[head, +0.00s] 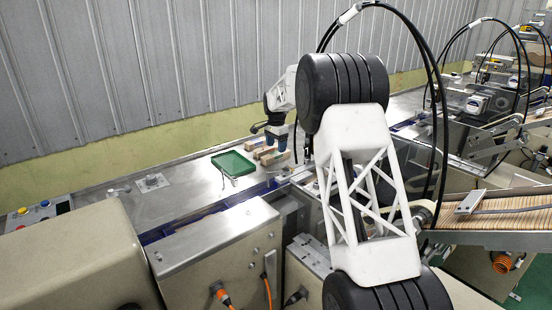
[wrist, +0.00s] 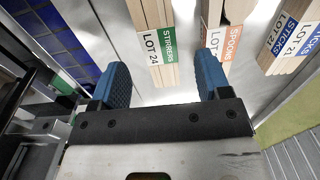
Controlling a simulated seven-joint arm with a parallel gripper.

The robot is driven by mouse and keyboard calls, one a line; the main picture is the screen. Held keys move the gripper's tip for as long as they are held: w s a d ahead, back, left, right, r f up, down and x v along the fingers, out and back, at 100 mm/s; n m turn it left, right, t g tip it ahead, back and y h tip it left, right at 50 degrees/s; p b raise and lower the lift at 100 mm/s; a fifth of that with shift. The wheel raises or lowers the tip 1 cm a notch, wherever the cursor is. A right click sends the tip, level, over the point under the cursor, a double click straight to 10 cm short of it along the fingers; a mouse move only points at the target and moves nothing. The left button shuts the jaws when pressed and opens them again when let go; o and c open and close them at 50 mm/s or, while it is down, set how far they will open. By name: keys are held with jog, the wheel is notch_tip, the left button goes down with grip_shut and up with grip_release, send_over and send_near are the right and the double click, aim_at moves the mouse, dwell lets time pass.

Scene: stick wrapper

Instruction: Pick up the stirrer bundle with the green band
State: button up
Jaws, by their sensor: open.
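The stirrer bundle (wrist: 163,45) is a stack of pale wooden sticks with a green and white band reading STIRRERS, LOT 24. It lies in the upper middle of the wrist view, ahead of the space between my fingertips. My gripper (wrist: 163,74) is open, with its two blue fingers apart and nothing between them. In the head view my gripper (head: 277,131) points down over a small group of wooden bundles (head: 273,157) on the metal table. In that view I cannot tell which bundle has the green band.
The spoons bundle (wrist: 222,38) with an orange band lies just right of the stirrers. A blue-banded sticks bundle (wrist: 291,42) is further right. A green tray (head: 233,162) sits left of the bundles in the head view.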

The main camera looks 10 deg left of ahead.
aim_at(276, 154)
jog(key=shift+f, duration=2.45)
jog(key=c, duration=1)
jog(key=shift+r, duration=0.15)
jog(key=shift+c, duration=0.2)
jog(key=shift+r, duration=4.9)
